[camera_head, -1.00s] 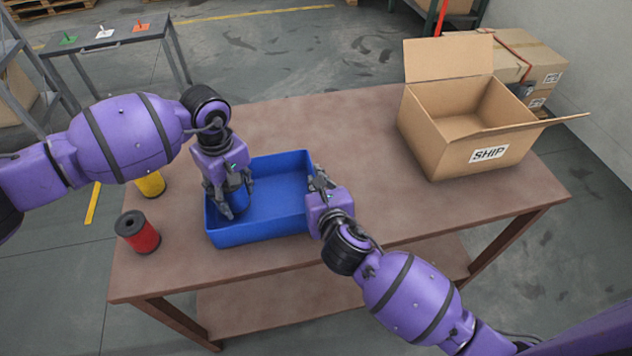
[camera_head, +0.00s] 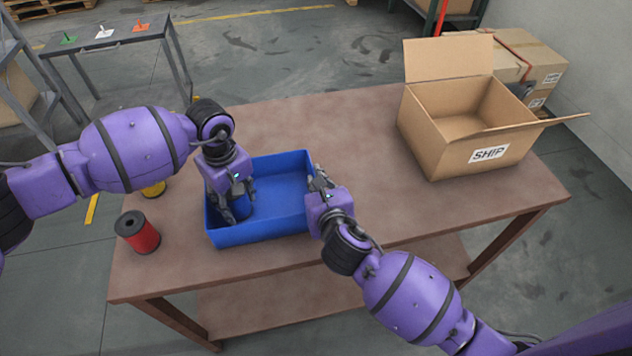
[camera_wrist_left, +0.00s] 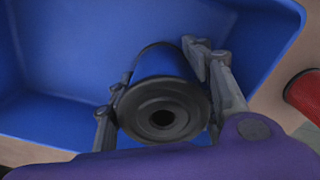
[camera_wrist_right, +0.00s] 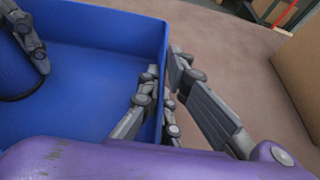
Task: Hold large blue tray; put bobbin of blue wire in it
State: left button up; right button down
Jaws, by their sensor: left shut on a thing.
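The large blue tray (camera_head: 285,190) sits on the brown table. The bobbin of blue wire (camera_wrist_left: 160,98), with black flanges, is between the fingers of my left gripper (camera_head: 238,208), which is shut on it inside the left part of the tray. In the left wrist view the tray's floor (camera_wrist_left: 80,60) lies behind the bobbin; whether the bobbin touches it I cannot tell. My right gripper (camera_head: 318,182) is at the tray's right wall, with one finger on each side of that wall in the right wrist view (camera_wrist_right: 163,85). It appears shut on the wall.
A red bobbin (camera_head: 138,232) stands left of the tray, and a yellow bobbin (camera_head: 154,189) is partly hidden behind my left arm. An open carton marked SHIP (camera_head: 470,130) stands at the table's right. The table between tray and carton (camera_head: 360,140) is clear.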

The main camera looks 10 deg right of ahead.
pick_arm(q)
jog(key=o, duration=1.4)
jog(key=shift+o, duration=0.7)
pick_arm(e)
jog(key=shift+d, duration=0.1)
pick_arm(q)
jog(key=shift+a, duration=0.15)
jog(key=shift+r, duration=0.1)
pick_arm(e)
jog(key=shift+d, duration=0.1)
jog(key=shift+f, duration=0.1)
pick_arm(q)
notch_tip(320, 180, up, 12)
jog(key=shift+d, duration=0.2)
pick_arm(e)
jog(key=c, duration=2.4)
grip_release()
jog(key=shift+a, duration=0.2)
jog(key=shift+c, duration=0.2)
jog(key=o, duration=0.6)
